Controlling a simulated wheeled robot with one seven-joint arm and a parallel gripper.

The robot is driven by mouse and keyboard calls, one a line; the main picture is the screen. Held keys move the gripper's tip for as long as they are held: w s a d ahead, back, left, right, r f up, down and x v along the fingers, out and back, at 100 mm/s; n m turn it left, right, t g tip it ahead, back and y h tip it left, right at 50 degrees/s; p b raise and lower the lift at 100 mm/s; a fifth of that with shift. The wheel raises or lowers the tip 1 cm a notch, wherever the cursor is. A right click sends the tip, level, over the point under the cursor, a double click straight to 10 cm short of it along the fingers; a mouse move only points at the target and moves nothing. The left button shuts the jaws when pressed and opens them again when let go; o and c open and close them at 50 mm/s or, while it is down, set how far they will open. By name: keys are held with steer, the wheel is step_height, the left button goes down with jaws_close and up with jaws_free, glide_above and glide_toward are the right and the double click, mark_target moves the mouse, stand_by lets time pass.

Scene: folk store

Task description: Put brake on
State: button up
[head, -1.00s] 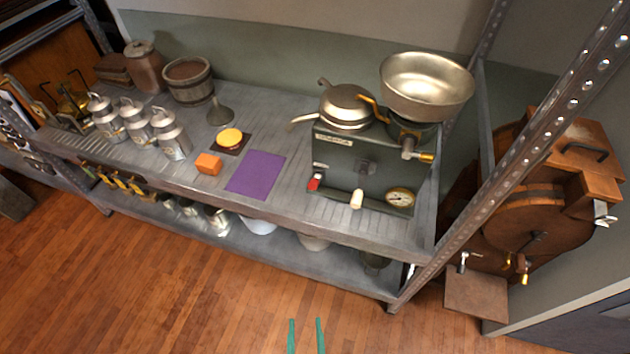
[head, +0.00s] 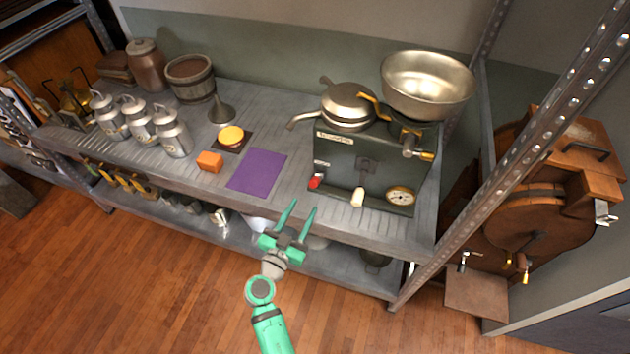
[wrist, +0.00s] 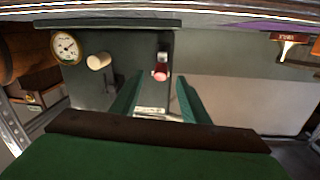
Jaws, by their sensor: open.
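A dark green machine (head: 335,155) stands on the shelf's upper deck. Its front has a red-tipped lever (head: 315,181) at the left, a white knob (head: 357,197) in the middle and a round gauge (head: 400,195) at the right. I cannot read which control is the brake. My gripper (head: 299,211) is open and empty, in front of the shelf edge, below and left of the red lever. In the wrist view the picture is turned over; the red lever (wrist: 160,73) appears between my fingertips, apart from them, and the white knob (wrist: 98,61) is to its left.
A metal bowl (head: 427,82) and a lidded pan (head: 347,103) top the machine. A purple mat (head: 257,173) and an orange block (head: 209,161) lie to its left. A slanted metal post (head: 510,150) stands to its right. Wooden floor in front is clear.

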mark_target(311, 187)
steer(key=x, duration=0.7)
steer(key=r+x, duration=0.1)
steer(key=x, duration=0.3)
steer(key=shift+w, duration=0.25)
jaws_close()
steer(key=shift+a, duration=0.15)
